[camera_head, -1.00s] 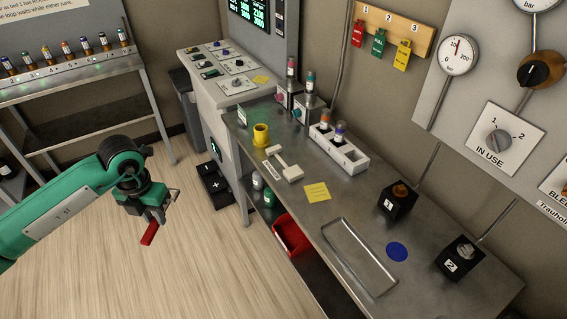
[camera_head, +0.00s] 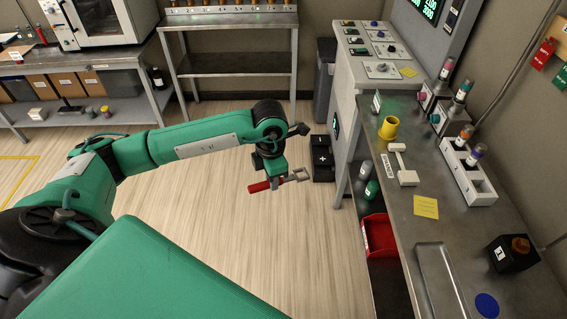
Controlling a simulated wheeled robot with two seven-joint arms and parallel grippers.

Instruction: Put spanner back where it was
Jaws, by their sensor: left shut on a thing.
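The spanner, with a red handle (camera_head: 260,187) and a grey open head, is held in my left gripper (camera_head: 279,180). The jaws are shut around it near its middle. It is in the air over the wooden floor, left of the steel bench (camera_head: 425,215) and apart from it. On the bench a white two-block rest (camera_head: 402,165) is empty, with a small label (camera_head: 387,166) at its left side; the text is too small to read surely. My right gripper is out of view.
A yellow cup (camera_head: 389,127) stands behind the rest, and a white vial rack (camera_head: 468,173) is to its right. A yellow note (camera_head: 426,207) and an empty metal tray (camera_head: 440,280) lie nearer. A red bin (camera_head: 379,236) is below the bench edge. The floor between is clear.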

